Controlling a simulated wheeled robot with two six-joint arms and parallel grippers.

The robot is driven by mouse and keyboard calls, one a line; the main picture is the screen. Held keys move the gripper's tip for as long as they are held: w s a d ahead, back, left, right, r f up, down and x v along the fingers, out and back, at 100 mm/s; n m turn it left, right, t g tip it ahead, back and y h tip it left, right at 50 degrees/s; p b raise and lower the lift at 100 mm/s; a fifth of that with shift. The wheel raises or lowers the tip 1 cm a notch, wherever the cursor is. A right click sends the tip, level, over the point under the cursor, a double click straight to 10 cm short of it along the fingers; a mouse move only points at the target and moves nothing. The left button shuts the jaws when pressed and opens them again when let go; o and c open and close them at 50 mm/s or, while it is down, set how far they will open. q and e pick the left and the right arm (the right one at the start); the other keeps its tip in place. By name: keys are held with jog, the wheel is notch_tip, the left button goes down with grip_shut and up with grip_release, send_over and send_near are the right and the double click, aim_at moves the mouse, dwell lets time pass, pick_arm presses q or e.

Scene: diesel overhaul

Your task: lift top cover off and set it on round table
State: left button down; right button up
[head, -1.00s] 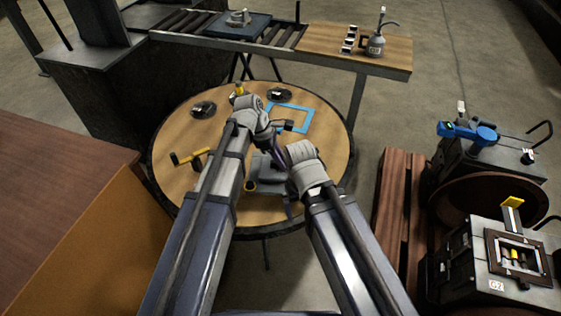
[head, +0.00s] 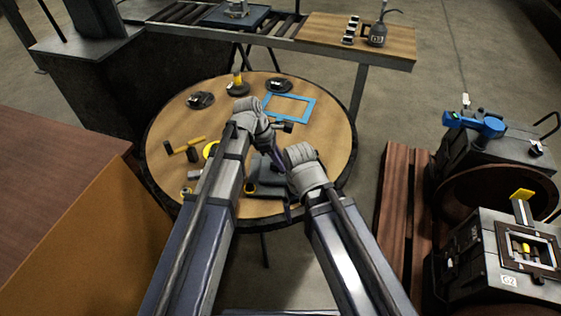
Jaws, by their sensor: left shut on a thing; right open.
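A grey part that looks like the top cover (head: 268,178) shows between my forearms, over the near part of the round table (head: 330,165). My arms partly hide it, and I cannot tell whether it touches the tabletop. My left gripper (head: 276,158) is shut on it, its fingers mostly hidden behind the wrists. My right wrist (head: 305,168) is just right of the cover; the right gripper (head: 284,180) is open, its fingertips barely visible.
The table holds a blue frame (head: 290,108), black discs (head: 200,100) and yellow-black tools (head: 184,146). A conveyor bench (head: 340,38) stands behind. Engine blocks (head: 500,255) and a wooden pallet (head: 404,205) are at right, a brown cabinet (head: 60,185) at left.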

pick_arm(q)
jog(key=c, duration=0.7)
grip_release()
jog(key=shift+r, duration=0.1)
jog(key=p+v, duration=0.6)
jog(key=shift+r, duration=0.25)
jog(key=shift+a+r+p, duration=0.4)
jog(key=shift+r+p, duration=0.1)
jog(key=shift+p, duration=0.1)
